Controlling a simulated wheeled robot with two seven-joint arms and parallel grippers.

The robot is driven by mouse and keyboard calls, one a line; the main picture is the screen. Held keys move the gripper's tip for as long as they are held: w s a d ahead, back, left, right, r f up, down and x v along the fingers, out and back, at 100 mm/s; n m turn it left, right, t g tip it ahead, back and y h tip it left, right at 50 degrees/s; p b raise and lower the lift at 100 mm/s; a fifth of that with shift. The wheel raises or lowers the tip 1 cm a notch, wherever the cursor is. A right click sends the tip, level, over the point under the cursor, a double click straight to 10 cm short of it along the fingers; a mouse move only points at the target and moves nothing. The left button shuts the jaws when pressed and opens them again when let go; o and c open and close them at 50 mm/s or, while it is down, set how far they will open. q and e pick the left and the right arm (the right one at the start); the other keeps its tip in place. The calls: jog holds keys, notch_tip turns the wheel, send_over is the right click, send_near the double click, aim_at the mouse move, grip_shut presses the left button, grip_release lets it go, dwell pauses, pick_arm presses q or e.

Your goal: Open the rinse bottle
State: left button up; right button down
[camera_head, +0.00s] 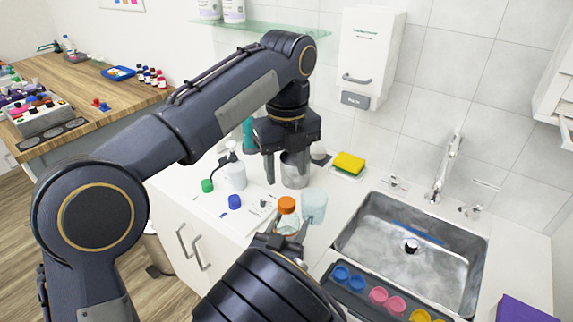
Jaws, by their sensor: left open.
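A clear bottle with an orange cap (287,204) stands upright on the white counter, left of the sink; I take it as the rinse bottle. Its cap is on. My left gripper (290,172) points down behind the bottle, open, with its fingers apart in front of and beside a grey metal cup (296,171). It is not touching the orange cap. My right gripper (284,238) comes from the front, with its fingertips at the lower part of the bottle. Its forearm hides much of it, and I cannot tell whether it grips the bottle.
A frosted cup (314,206) stands close right of the bottle. A white spouted bottle (231,176), a green cap (207,185) and a blue cap (235,201) are left. The sink (338,240) is right, a yellow sponge (350,161) behind. A coloured-cup tray (357,292) lies in front.

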aim_at(287, 202)
pick_arm(q)
jog(key=m, duration=0.7)
jog(key=shift+m, duration=0.3)
jog(key=shift+f, duration=3.95)
jog(key=shift+c, duration=0.3)
